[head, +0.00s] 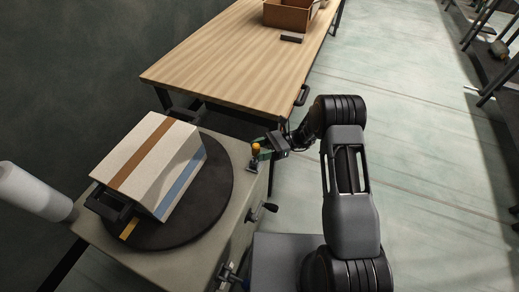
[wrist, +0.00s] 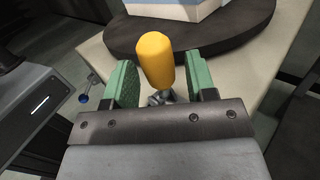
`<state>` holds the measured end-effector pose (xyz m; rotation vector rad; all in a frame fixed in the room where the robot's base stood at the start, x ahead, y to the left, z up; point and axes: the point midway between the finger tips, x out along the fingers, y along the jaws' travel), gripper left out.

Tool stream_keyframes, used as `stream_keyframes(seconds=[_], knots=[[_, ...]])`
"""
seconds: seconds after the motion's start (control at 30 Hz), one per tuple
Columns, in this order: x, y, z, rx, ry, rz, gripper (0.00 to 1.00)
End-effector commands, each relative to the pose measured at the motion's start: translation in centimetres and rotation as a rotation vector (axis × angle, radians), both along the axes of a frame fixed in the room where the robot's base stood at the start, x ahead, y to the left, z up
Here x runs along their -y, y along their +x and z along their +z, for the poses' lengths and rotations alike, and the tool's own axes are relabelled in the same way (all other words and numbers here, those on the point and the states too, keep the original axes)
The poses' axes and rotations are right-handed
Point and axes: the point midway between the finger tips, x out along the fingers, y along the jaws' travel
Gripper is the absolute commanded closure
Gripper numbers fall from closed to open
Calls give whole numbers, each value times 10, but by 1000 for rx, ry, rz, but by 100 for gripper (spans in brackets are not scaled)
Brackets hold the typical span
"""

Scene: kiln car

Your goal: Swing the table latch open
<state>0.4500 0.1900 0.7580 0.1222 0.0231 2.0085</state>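The table latch has an orange knob (head: 257,148) at the right corner of the near table, beside the round turntable. In the wrist view the knob (wrist: 156,60) stands up between my green finger pads, with a metal stem below it. My gripper (head: 264,153) reaches the knob from the right. The lower part of the latch is mostly hidden behind my gripper.
A striped box (head: 150,160) sits on the dark turntable (head: 215,190). A black handle (head: 262,211) projects from the near table's side. A white roll (head: 30,190) is at the left. A wooden table (head: 220,60) with a brown bin (head: 288,16) stands behind.

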Motion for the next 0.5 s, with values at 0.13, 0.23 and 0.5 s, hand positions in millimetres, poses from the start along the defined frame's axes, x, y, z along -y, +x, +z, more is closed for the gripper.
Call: stream_keyframes(seconds=[0.13, 0.23, 0.5], knots=[[0, 0, 0, 1, 0, 1, 45], [0, 0, 0, 1, 0, 1, 45], [25, 12, -3, 3, -1, -4, 45]])
